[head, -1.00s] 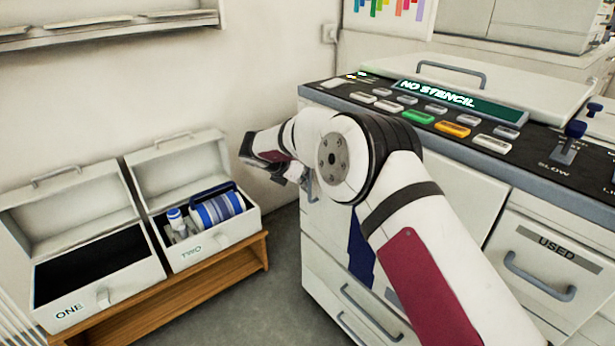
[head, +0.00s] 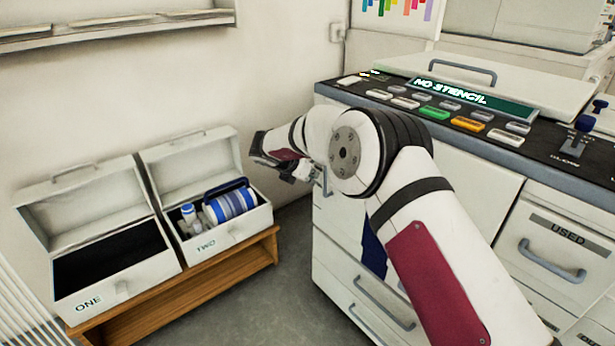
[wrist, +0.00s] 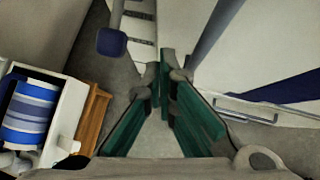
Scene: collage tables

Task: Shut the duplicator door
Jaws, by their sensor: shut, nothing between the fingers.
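The duplicator (head: 565,185) is the white machine at the right, with a dark control panel reading "NO STENCIL". Its door (head: 480,186) is the large white front panel below the controls; it looks about flush with the front, but my arm covers much of it and I cannot tell whether it is fully shut. A grey handle (head: 327,182) shows at the door's left side. My gripper (head: 304,172) is just left of that handle, partly hidden by its own wrist. In the wrist view my gripper's green fingers (wrist: 166,72) are together and empty, with a grey bar (wrist: 213,38) close beside their tips.
Two open white boxes, ONE (head: 120,270) and TWO (head: 220,240), stand on a wooden bench (head: 255,252) at the left. TWO holds a blue-striped drum (head: 234,205) and a bottle (head: 189,215). Closed drawers (head: 350,285) lie below the door. Grey floor (head: 285,270) is clear between.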

